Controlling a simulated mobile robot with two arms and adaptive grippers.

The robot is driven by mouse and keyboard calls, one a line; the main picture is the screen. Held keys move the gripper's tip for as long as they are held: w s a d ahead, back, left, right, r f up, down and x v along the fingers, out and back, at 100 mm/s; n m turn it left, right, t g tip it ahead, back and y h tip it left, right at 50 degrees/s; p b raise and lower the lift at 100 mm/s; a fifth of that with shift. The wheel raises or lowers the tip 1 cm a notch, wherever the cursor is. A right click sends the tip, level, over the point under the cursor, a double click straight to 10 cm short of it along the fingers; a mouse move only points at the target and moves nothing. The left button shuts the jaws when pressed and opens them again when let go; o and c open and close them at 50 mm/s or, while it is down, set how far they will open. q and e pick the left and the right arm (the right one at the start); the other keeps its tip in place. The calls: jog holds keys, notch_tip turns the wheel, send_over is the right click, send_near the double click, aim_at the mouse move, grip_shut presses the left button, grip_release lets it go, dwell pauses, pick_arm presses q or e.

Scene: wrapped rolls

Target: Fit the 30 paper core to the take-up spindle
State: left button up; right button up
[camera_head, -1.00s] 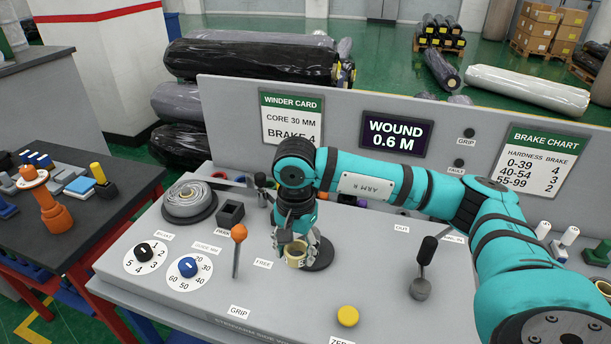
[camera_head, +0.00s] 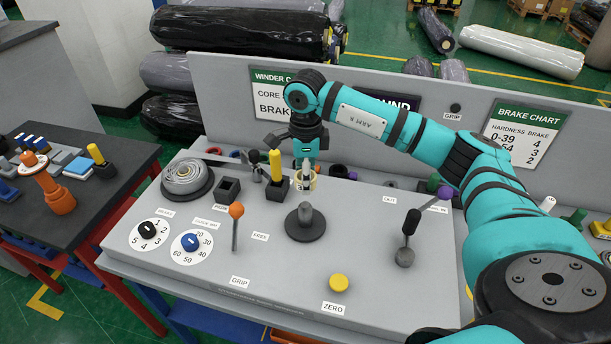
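The take-up spindle (camera_head: 305,217) is a short grey post on a dark round base near the middle of the console; it stands bare. My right gripper (camera_head: 304,174) points down just beyond the spindle in the picture. Its fingers appear closed on a small cream paper core (camera_head: 306,184), which is apart from the spindle; its exact height above the console is hard to tell. The winder card (camera_head: 268,108) reads core and brake, partly hidden by my arm. My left gripper is not in view.
The console holds an orange-knobbed grip lever (camera_head: 236,212), a black-knobbed lever (camera_head: 408,235), a yellow zero button (camera_head: 339,283), two dials and a grey wound roll (camera_head: 187,178). A yellow-topped black block (camera_head: 278,185) stands close left of my gripper. The front middle is clear.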

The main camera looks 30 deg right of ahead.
jog(key=b, duration=0.4)
send_over(305, 216)
jog(key=w+d, duration=0.1)
jog(key=w, duration=0.1)
jog(key=shift+s+d+f, duration=0.1)
jog(key=shift+s+f, duration=0.05)
jog(key=shift+f, duration=1.3)
jog(key=shift+s+f, duration=0.1)
jog(key=shift+f, duration=1.3)
jog(key=shift+b, duration=0.45)
jog(key=shift+f+b, duration=3.25)
jog(key=shift+f, duration=1.05)
jog(key=o, duration=1.2)
notch_tip(305, 216, up, 12)
jog(key=shift+r, duration=0.1)
